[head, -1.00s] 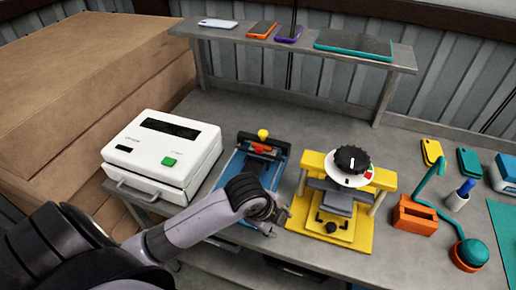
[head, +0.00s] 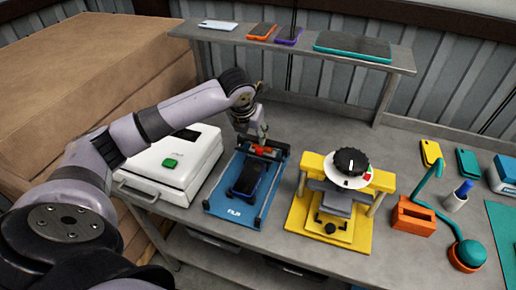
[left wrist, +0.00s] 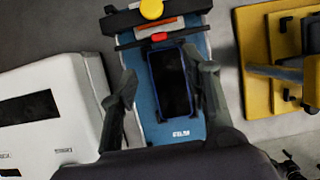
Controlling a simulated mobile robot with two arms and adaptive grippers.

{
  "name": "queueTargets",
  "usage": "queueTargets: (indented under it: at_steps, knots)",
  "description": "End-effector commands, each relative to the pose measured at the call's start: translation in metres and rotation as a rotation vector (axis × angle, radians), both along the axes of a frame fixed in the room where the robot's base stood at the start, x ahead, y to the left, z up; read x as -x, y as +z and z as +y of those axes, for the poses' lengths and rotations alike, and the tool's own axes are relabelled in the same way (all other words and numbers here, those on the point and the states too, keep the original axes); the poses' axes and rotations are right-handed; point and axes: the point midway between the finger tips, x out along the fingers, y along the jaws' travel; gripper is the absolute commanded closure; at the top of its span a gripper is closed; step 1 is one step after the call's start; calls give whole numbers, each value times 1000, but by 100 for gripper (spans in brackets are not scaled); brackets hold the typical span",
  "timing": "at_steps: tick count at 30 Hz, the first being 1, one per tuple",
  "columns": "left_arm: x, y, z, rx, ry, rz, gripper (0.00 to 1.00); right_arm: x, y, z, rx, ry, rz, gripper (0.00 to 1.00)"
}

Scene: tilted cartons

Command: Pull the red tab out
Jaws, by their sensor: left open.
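The red tab (head: 263,150) sits at the back end of a blue fixture (head: 234,208) on the bench, under a black crossbar. In the left wrist view the red tab (left wrist: 159,37) shows in front of the crossbar, below a yellow knob (left wrist: 151,9). A dark phone (head: 247,178) lies on the blue plate. My left gripper (head: 254,135) points down at the back of the fixture, close to the tab and partly covering the crossbar. Its fingers (left wrist: 167,76) are spread and nothing is held between them. Contact with the tab cannot be told.
A white machine (head: 178,160) with a green button stands close on the left. A yellow press (head: 330,225) with a black dial stands on the right. A shelf (head: 310,48) with phones runs behind. Bench front between fixture and press is clear.

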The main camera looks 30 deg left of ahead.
Motion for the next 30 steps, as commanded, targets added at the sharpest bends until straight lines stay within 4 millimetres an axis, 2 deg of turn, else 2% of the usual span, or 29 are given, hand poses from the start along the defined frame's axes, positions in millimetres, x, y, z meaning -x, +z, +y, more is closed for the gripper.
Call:
queueTargets:
  at_steps: [9,15,21,30]
  knots:
    - [-25,-65,6,1,2,5,57,0,16,0,0,0,0,17]
    - [-39,-96,9,1,3,1,57,0,21,0,0,0,-1,17]
    - [-44,-112,10,1,2,0,57,0,23,-1,1,1,0,17]
    - [-45,-115,11,-1,0,-1,57,0,23,-3,3,2,-1,17]
